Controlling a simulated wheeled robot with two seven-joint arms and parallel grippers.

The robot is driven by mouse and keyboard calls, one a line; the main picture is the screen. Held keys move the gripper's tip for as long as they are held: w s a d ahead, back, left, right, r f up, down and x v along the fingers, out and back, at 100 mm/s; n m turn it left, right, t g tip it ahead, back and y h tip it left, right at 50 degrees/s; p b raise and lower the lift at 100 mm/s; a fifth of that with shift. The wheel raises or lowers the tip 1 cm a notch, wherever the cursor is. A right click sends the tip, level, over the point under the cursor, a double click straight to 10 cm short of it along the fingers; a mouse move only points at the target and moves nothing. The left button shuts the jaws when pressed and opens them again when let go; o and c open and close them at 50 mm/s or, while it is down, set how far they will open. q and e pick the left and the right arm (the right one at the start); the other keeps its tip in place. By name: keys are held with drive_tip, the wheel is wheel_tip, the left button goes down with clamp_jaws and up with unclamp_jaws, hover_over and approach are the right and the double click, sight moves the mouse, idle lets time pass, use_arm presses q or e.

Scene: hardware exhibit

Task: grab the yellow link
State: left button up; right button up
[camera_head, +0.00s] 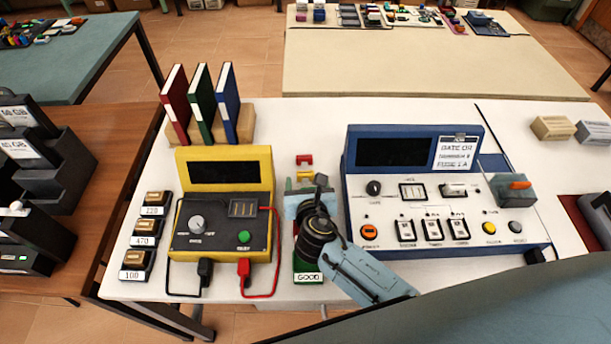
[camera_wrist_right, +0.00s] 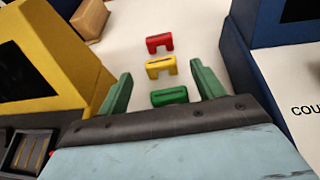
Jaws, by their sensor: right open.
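The yellow link (camera_head: 304,175) is a small bridge-shaped piece on the white table, between the yellow tester and the blue console. In the right wrist view the yellow link (camera_wrist_right: 160,67) is in the middle of a short row. A red link (camera_wrist_right: 160,43) is beyond it and a green link (camera_wrist_right: 169,96) is nearer to me. My right gripper (camera_head: 304,188) is over the near end of this row. In the wrist view its green fingers stand apart, left and right of the row, with nothing held. The height gap cannot be told. My left gripper is not in view.
The yellow tester (camera_head: 223,165) stands left and the blue console (camera_head: 361,193) right, leaving a narrow strip between them. A green tray labelled GOOD (camera_head: 307,276) is under my right arm. Three books (camera_head: 203,100) stand behind the tester. Labelled blocks (camera_head: 144,235) line the left edge.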

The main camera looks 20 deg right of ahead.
sight(305, 173)
drive_tip(key=b+x, duration=0.1)
drive_tip(key=x, duration=0.3)
drive_tip(key=shift+w, duration=0.25)
drive_tip(key=c, duration=1)
